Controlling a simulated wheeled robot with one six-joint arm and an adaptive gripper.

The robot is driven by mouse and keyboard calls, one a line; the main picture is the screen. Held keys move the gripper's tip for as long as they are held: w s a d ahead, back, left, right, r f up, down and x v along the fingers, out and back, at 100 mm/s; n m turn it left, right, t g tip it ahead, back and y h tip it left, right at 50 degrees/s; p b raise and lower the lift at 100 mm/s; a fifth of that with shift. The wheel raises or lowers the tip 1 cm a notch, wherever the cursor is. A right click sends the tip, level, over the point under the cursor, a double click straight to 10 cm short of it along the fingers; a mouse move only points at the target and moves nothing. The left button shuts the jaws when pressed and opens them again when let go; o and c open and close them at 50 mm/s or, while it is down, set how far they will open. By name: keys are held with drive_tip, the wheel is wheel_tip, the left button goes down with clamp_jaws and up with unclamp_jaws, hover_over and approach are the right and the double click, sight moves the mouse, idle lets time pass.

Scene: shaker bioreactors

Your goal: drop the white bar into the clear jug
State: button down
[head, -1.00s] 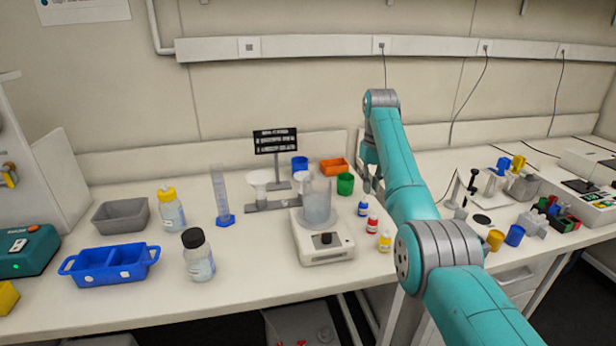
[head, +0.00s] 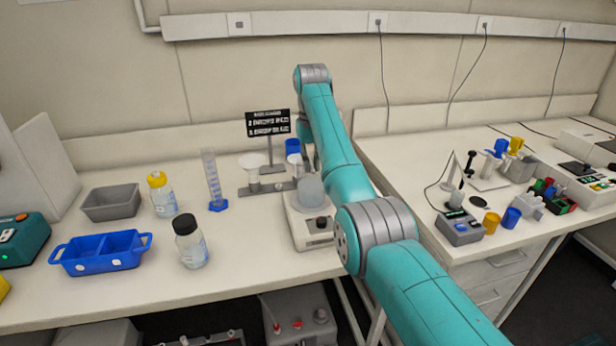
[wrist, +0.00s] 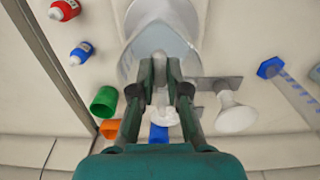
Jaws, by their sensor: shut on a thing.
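The clear jug (head: 309,190) stands on the white stirrer plate (head: 315,238) in the head view, partly behind my arm. It also shows at the top middle of the wrist view (wrist: 138,52). In the wrist view my gripper (wrist: 160,66) has its fingertips close together at the near side of the jug, overlapping its outline. A small pale piece, the white bar (wrist: 160,72), shows between the fingertips and is mostly hidden by them. I cannot tell its height above the rim. In the head view my arm hides the gripper.
A stand with white funnels (head: 253,168) and a blue-footed cylinder (head: 213,180) are left of the jug. A black-capped bottle (head: 190,242) and blue tray (head: 100,252) are farther left.

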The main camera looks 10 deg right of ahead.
sight(311, 167)
drive_tip(key=shift+f, duration=3.6)
drive_tip(key=shift+f, duration=0.65)
drive_tip(key=c, duration=1.5)
unclamp_jaws()
drive_tip(key=shift+s, duration=0.1)
drive_tip(key=shift+o, duration=0.3)
drive_tip(key=shift+f, duration=0.1)
wheel_tip(311, 167, up, 14)
drive_tip(key=shift+f, duration=0.25)
